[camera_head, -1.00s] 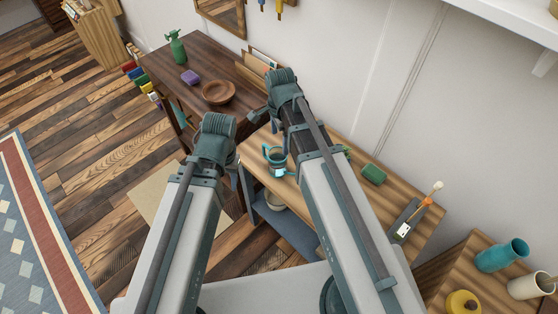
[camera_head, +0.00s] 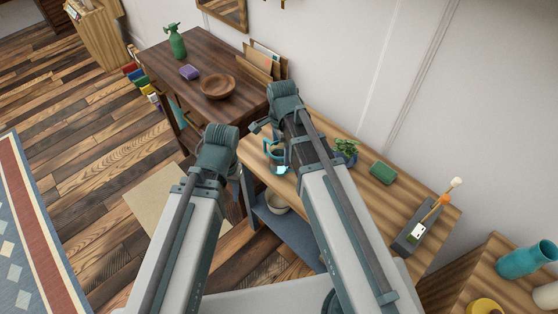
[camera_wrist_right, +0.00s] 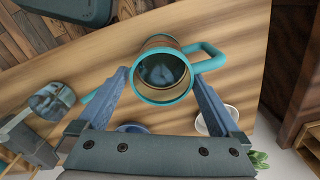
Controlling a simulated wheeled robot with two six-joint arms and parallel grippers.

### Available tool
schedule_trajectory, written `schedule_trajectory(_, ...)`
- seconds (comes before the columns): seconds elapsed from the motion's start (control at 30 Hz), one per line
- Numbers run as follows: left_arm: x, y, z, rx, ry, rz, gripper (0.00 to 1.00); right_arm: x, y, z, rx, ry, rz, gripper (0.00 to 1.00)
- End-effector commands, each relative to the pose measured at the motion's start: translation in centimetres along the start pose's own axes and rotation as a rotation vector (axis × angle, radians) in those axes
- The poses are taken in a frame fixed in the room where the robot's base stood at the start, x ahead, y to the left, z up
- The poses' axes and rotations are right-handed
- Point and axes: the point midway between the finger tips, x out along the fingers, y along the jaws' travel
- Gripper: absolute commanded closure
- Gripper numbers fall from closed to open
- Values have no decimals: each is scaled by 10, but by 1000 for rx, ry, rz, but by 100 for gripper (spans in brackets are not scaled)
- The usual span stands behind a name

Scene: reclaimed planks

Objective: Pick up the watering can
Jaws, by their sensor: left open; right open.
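The watering can (camera_head: 278,156), teal-rimmed with a wood-coloured body, stands on the wooden bench (camera_head: 400,192), partly hidden by my right arm in the head view. In the right wrist view I look down into the can (camera_wrist_right: 162,78); its teal handle points up right, and its spout runs left to a round rose. My right gripper (camera_wrist_right: 160,85) is open, with a finger on either side of the can; I cannot tell whether they touch it. In the head view my right gripper (camera_head: 268,130) is mostly hidden. My left gripper (camera_head: 235,182) hangs open, left of the bench.
A dark desk (camera_head: 160,58) with a wooden bowl (camera_head: 218,86) stands behind, left. A wall bounds the right.

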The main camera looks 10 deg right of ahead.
Motion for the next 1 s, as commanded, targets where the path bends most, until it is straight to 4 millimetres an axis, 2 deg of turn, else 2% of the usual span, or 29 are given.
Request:
schedule_trajectory(0.4,49,5,-3,0,0,0,50,49,-2,8,0,0,0,0)
schedule_trajectory(0.7,48,5,-3,1,0,0,50,49,-2,8,0,0,0,0)
schedule_trajectory(1.0,48,5,-3,0,0,0,50,49,-2,8,0,0,0,54)
